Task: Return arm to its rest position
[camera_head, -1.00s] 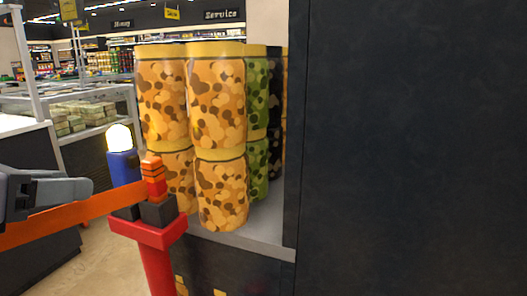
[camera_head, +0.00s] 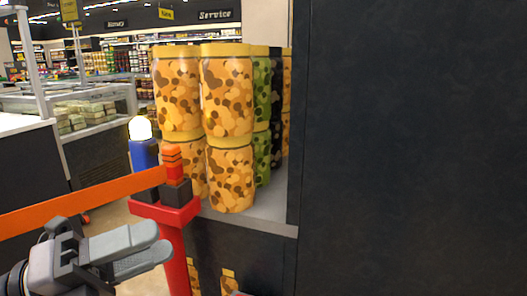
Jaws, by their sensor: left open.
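My left gripper (camera_head: 163,241) is at the lower left, grey with two fingers pointing right. It is open, with a narrow gap between the fingers, and nothing shows between them. It is below the orange barrier belt (camera_head: 70,205) and overlaps the left side of the red post (camera_head: 178,255) in the picture. I cannot tell whether it touches the post.
Stacked yellow-lidded camouflage jars (camera_head: 228,95) stand on a shelf (camera_head: 262,207) behind the post. A dark panel (camera_head: 415,150) fills the right side. A freezer (camera_head: 95,150) is behind.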

